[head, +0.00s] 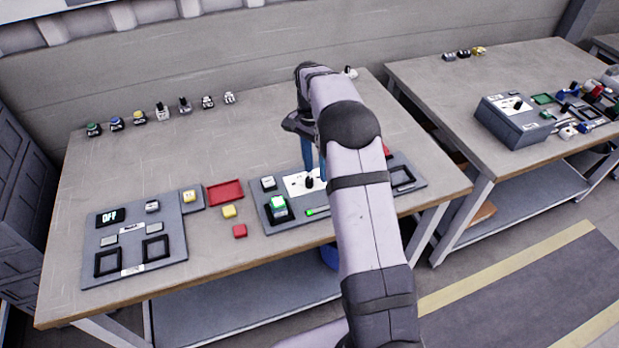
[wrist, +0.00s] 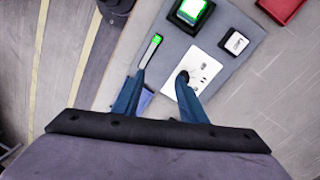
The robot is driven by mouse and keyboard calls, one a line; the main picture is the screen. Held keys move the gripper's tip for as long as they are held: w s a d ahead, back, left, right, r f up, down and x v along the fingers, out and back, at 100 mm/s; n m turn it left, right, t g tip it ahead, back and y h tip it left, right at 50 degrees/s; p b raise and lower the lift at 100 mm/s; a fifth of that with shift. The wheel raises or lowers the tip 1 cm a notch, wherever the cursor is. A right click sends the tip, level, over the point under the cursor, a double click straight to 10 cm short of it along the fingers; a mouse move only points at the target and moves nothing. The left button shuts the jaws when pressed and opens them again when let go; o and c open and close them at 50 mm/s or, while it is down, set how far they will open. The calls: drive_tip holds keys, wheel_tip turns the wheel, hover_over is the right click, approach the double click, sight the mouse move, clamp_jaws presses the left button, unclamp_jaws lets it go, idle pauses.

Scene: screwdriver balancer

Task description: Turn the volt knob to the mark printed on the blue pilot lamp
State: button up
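The black volt knob (head: 309,182) stands on a white scale plate (head: 293,186) on the right-hand grey panel. In the wrist view the knob (wrist: 183,76) shows at the tip of the right blue finger, which partly covers it. My gripper (head: 315,172) is above the panel, pointing down. In the wrist view my gripper (wrist: 158,80) is open, its fingers wide apart with nothing between them; whether a finger touches the knob I cannot tell. A small blue-topped lamp (head: 117,123) stands in the back row; its printed mark is too small to read.
The panel also carries a green-lit button (head: 278,203), a white button (head: 268,183) and a green-tipped slot (head: 316,211). A red tray (head: 225,192) and a left panel (head: 110,260) with an "OFF" display lie to the left. The table middle behind them is clear.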

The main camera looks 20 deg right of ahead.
sight(310, 180)
drive_tip(key=w+n, duration=0.1)
drive_tip(key=n, duration=0.2)
drive_tip(key=w+f+n+t, duration=0.1)
drive_tip(key=n, duration=0.2)
drive_tip(key=w+n+t, duration=0.1)
drive_tip(key=n, duration=0.2)
drive_tip(key=shift+w+a+f+n, duration=0.25)
drive_tip(key=shift+w+a+n, duration=0.05)
drive_tip(key=shift+w, duration=0.05)
drive_tip(key=shift+n, duration=1.1)
drive_tip(key=shift+f+p, duration=1.15)
drive_tip(key=shift+f, duration=2.5)
